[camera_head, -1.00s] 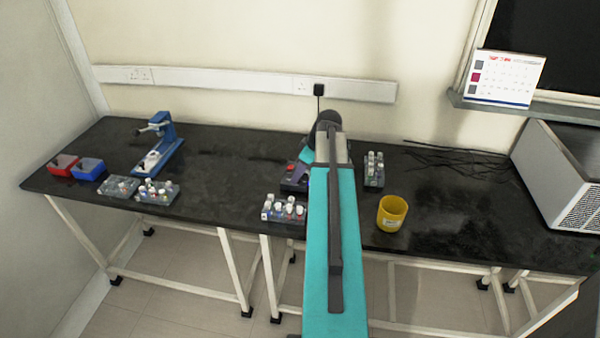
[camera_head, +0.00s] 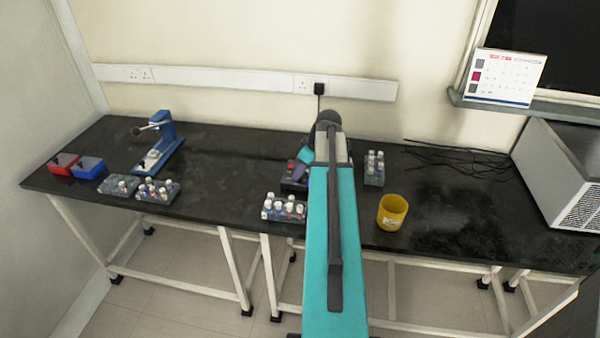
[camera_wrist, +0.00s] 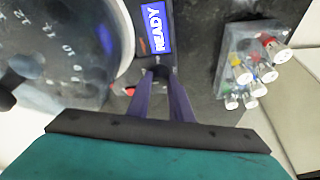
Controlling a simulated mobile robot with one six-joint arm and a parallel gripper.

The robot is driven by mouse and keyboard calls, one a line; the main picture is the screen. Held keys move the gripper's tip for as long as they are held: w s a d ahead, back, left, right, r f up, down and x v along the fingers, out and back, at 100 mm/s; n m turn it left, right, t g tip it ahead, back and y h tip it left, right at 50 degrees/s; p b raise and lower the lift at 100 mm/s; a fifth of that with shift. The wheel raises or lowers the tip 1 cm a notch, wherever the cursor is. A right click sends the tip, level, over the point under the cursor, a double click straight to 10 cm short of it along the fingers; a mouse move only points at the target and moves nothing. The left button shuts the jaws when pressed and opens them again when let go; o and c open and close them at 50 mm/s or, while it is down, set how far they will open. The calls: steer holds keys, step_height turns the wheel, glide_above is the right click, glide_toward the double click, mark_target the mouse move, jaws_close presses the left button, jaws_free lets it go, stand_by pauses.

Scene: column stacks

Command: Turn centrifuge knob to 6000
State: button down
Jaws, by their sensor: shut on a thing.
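The centrifuge (camera_head: 290,186) stands on the black bench and is mostly hidden behind my arm in the head view. In the wrist view its rotor (camera_wrist: 60,50) with numbered positions fills the left side, and its blue display (camera_wrist: 156,28) reads READY. My gripper (camera_wrist: 160,80) has its purple fingertips closed around a small dark knob (camera_wrist: 159,71) just below the display. The knob is mostly covered by the fingers, so its pointer and setting cannot be read. A red part (camera_wrist: 130,91) shows just left of the fingers.
A rack of capped vials (camera_head: 284,209) stands in front of the centrifuge, another rack (camera_head: 374,170) right of my arm. A yellow cup (camera_head: 392,212) stands further right. A blue device (camera_head: 165,145) and red and blue bins (camera_head: 88,168) are far left.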

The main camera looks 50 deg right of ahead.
steer(key=shift+a, duration=0.1)
steer(key=m, duration=0.2)
steer(key=m+h, duration=0.1)
steer(key=m, duration=0.1)
steer(key=shift+a+h+b, duration=0.2)
steer(key=shift+h+b, duration=0.1)
steer(key=shift+b, duration=0.1)
steer(key=m+h, duration=0.2)
steer(key=m, duration=0.3)
steer(key=shift+w+a, duration=0.1)
steer(key=m+g+h, duration=0.1)
steer(key=m, duration=0.3)
steer(key=shift+w+g, duration=0.1)
steer(key=shift+g, duration=0.3)
steer(key=shift+w+a+m+g+h, duration=0.1)
steer(key=shift+m+g+h, duration=0.4)
steer(key=shift+m, duration=1.6)
steer(key=c, duration=1.6)
jaws_free()
steer(key=shift+r, duration=0.2)
